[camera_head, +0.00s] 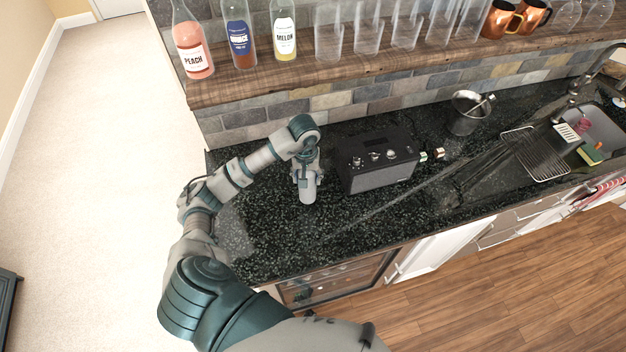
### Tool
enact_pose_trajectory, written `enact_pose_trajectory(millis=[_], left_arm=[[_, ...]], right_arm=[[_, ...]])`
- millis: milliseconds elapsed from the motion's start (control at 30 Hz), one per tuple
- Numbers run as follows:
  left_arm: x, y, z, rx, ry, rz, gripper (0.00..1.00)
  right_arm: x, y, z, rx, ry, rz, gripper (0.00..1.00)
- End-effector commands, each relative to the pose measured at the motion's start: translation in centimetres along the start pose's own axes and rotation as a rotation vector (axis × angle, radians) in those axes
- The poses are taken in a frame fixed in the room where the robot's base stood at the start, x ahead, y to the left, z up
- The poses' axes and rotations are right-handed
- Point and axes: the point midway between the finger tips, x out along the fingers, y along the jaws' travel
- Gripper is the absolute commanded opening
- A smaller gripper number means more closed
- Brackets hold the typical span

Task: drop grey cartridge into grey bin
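I cannot make out a grey cartridge or a grey bin for certain. My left arm reaches up over the left end of the dark counter (275,245). Its far end, around my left gripper (307,192), points down over the counter just left of a black box with knobs. The fingers are not clear, so I cannot tell whether they are open or hold anything. My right gripper is out of view.
The black knobbed box (378,172) stands near two small items (431,155). A metal bucket (466,118) stands farther right, before a wire rack (538,155) and sink (600,130). Bottles (240,35) and glasses line the wooden shelf (300,75). Counter in front of the box is clear.

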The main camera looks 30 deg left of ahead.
Motion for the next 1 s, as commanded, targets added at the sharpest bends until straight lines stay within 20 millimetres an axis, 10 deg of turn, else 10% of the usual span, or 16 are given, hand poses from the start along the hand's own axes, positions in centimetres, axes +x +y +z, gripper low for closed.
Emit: enact_pose_trajectory(millis=[533,567,667,1000], left_arm=[[4.6,-0.2,-0.3,0.0,-0.002,0.001,0.12],[4.7,-0.2,-0.3,0.0,-0.004,0.0,0.64],[4.7,-0.2,-0.3,0.0,-0.005,0.0,0.89],[4.5,-0.1,-0.3,0.001,-0.002,0.0,0.91]], right_arm=[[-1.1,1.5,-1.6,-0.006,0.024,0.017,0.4],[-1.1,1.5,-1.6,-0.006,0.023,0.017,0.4],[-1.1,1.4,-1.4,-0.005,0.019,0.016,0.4],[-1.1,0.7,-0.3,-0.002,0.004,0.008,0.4]])
